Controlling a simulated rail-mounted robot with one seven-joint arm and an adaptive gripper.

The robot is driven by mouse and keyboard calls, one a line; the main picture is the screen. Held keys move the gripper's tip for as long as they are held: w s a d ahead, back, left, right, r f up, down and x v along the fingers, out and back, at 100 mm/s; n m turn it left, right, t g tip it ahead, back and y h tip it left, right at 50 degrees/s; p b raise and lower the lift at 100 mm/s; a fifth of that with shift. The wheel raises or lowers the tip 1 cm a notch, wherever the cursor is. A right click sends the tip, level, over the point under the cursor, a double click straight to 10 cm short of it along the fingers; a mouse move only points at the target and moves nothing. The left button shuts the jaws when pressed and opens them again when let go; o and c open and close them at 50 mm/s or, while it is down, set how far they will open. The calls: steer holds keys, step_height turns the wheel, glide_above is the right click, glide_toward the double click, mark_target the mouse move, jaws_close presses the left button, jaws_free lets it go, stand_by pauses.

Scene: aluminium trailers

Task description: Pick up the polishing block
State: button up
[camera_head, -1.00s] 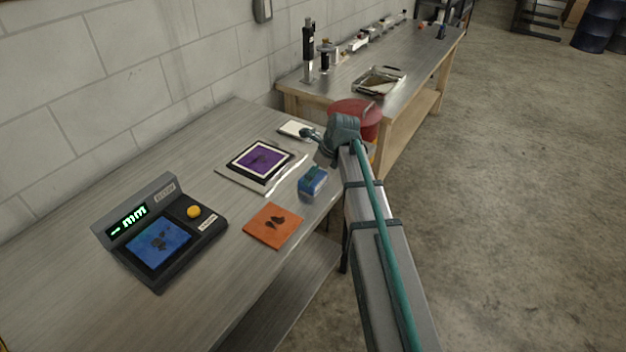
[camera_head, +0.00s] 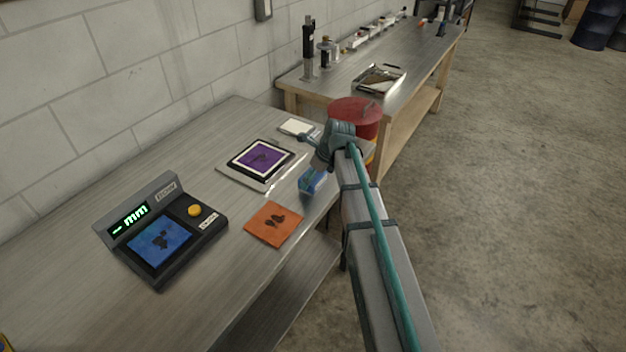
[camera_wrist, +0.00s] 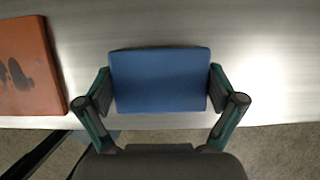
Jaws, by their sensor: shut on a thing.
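The polishing block is a blue block (camera_wrist: 160,80) seen between my two fingers in the wrist view, near the table's edge. In the head view the blue block (camera_head: 313,180) stands on the near workbench, partly hidden by my arm. My gripper (camera_wrist: 160,95) is shut on the block, with one teal finger against each short side. In the head view the fingers are mostly hidden behind my wrist. I cannot tell whether the block is clear of the bench top.
A purple pad on a plate (camera_head: 260,160), a white tile (camera_head: 297,127) and a black device with a green display (camera_head: 160,235) are on the bench (camera_head: 60,270). A red drum (camera_head: 352,108) stands beyond.

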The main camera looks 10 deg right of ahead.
steer(key=shift+r, duration=0.15)
steer(key=shift+r+b, duration=0.4)
steer(key=shift+r, duration=0.05)
steer(key=shift+r+b, duration=0.6)
steer(key=shift+r, duration=0.35)
steer(key=s+r, duration=0.1)
steer(key=s+r+b, duration=0.1)
steer(key=s+r, duration=0.2)
steer(key=r, duration=0.1)
steer(key=shift+s+a, duration=0.25)
steer(key=shift+s, duration=0.05)
steer(key=s+r+b, duration=0.2)
steer(key=s+r, duration=0.3)
steer(key=s, duration=0.4)
steer(key=shift+s+a, duration=0.2)
steer(key=shift+a, duration=0.25)
